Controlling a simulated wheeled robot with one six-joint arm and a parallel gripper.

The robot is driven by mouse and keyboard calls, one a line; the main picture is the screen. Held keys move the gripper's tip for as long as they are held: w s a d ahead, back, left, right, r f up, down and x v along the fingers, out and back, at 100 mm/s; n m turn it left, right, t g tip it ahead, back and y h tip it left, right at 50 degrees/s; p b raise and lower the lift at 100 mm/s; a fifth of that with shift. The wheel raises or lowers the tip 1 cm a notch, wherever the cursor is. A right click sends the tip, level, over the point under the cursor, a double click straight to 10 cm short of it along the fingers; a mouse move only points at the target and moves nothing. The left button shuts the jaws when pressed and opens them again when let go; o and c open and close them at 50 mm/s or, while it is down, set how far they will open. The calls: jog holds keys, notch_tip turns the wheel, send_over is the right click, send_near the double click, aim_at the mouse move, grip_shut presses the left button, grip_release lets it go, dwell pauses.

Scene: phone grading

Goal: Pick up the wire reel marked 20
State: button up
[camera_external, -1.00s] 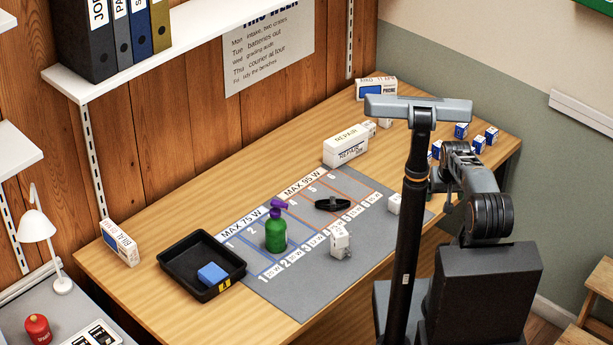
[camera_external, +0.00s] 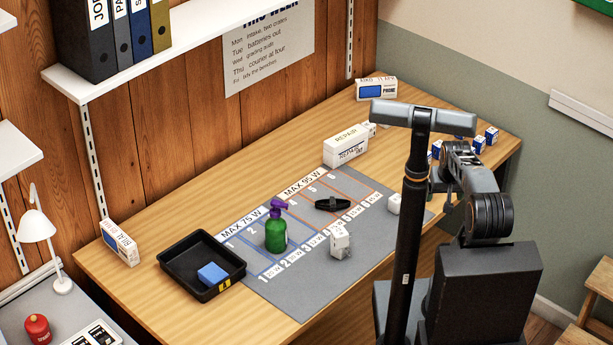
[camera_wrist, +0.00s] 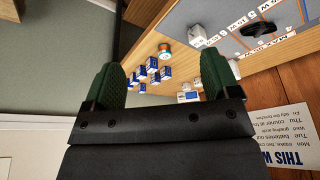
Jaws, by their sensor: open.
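I cannot read a mark 20 on anything in these frames, so I cannot confirm the wire reel. A small round item with white, orange and teal parts (camera_wrist: 165,50) lies on the bench near its edge in the wrist view; it may be a reel, but its mark is too small to read. My gripper (camera_wrist: 161,62) is open and empty, its green fingers wide apart above and short of the bench.
Several blue-and-white boxes (camera_external: 491,134) stand at the bench's right end. The grey mat (camera_external: 300,285) bears a green spray bottle (camera_external: 276,235), a dark oval item (camera_external: 332,204) and white blocks (camera_external: 340,241). A black tray (camera_external: 180,267) with a blue block stands left.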

jog(key=shift+f, duration=0.1)
jog(key=w+f+m+g+y+b, duration=0.1)
jog(key=w+f+m+y+b, duration=0.25)
jog(key=f+m, duration=0.4)
jog(key=w+f+m+y+b, duration=0.2)
jog(key=f+m+y, duration=0.2)
jog(key=f+m, duration=0.3)
jog(key=w+d+f+m+t+h+b, duration=0.1)
jog(key=w+d+m+t, duration=0.2)
jog(key=w+m+t, duration=0.4)
jog(key=w+d+f+m+t+h, duration=0.1)
jog(key=w+d+m+t, duration=0.3)
jog(key=m, duration=0.5)
jog(key=shift+m+g, duration=0.25)
jog(key=shift+g, duration=0.45)
jog(key=x, duration=0.6)
jog(key=r+x, duration=0.1)
jog(key=x, duration=0.2)
jog(key=shift+w+a+f, duration=0.1)
jog(key=shift+w+a, duration=0.05)
jog(key=shift+w, duration=0.2)
jog(key=shift+x, duration=2.75)
jog(key=shift+s+a, duration=0.1)
